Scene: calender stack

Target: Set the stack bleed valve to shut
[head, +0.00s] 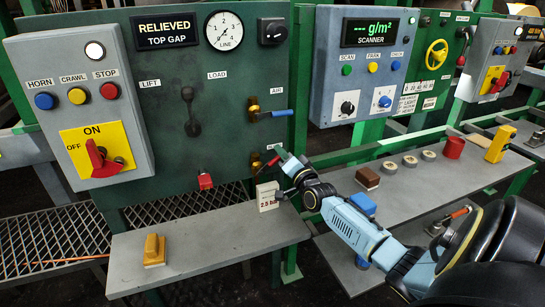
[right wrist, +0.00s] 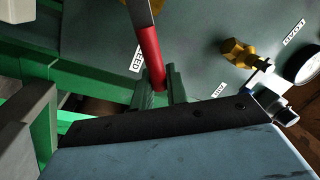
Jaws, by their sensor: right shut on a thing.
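The stack bleed valve (head: 256,161) is a brass fitting low on the right side of the dark green panel, below the blue-handled air valve. Its red handle (right wrist: 150,55) shows in the right wrist view, running from the top edge down to my fingers, beside a label ending in "EED" (right wrist: 138,59). My right gripper (head: 285,170) is at the handle in the head view; its fingers (right wrist: 160,88) are shut on the handle's end in the right wrist view. The gripper partly hides the handle in the head view, so its exact angle is unclear. My left gripper is not in view.
The air valve's blue handle (head: 282,113) points right, just above. A white block (head: 267,196) stands close below my gripper on the grey shelf (head: 210,248). A yellow block (head: 154,250) sits further left. A red knob (head: 205,181) sticks out left of the bleed valve.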

